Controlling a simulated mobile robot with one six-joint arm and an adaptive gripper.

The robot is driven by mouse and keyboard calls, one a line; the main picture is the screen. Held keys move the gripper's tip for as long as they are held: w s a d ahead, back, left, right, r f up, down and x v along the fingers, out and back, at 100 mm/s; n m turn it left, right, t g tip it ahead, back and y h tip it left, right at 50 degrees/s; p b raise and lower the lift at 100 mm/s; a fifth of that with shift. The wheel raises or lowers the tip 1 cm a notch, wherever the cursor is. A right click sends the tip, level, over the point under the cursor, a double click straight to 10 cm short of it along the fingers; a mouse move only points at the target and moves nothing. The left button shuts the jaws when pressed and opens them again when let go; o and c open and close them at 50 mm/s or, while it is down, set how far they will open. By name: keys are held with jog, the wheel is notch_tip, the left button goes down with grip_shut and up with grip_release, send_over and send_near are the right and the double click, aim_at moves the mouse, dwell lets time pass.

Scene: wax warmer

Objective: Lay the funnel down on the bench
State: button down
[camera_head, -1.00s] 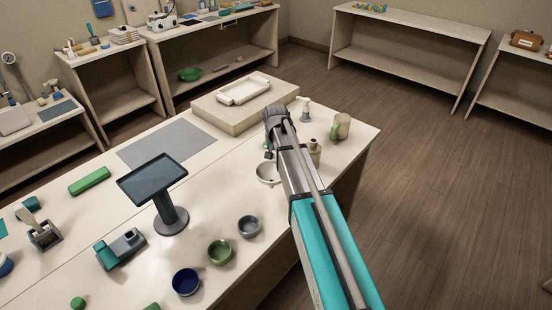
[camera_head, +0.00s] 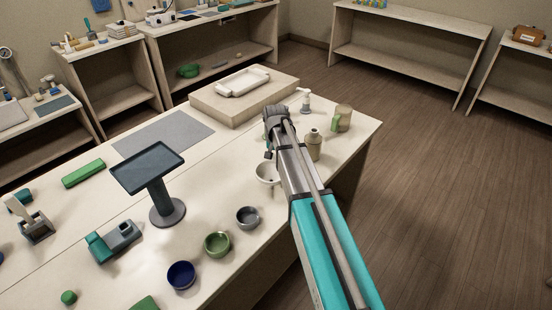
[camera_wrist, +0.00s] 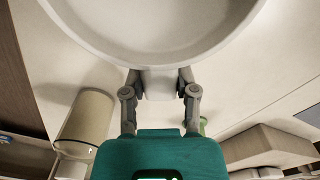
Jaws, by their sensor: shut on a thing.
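The funnel is a white, wide-rimmed cone; in the wrist view the funnel (camera_wrist: 150,35) fills the top of the picture. In the head view part of the funnel (camera_head: 265,172) shows left of my arm, over the bench (camera_head: 215,172). I cannot tell whether the funnel touches the bench.
A beige bottle (camera_head: 313,147), a mug with a green handle (camera_head: 342,117) and a small white dispenser (camera_head: 305,103) stand right of my arm. A grey bowl (camera_head: 248,217), green bowl (camera_head: 217,244) and blue bowl (camera_head: 181,275) stand in front. A grey mat (camera_head: 165,138) lies clear.

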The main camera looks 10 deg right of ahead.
jog(key=shift+c, duration=1.5)
grip_release()
jog(key=shift+s+r, duration=0.1)
jog(key=shift+r, duration=0.05)
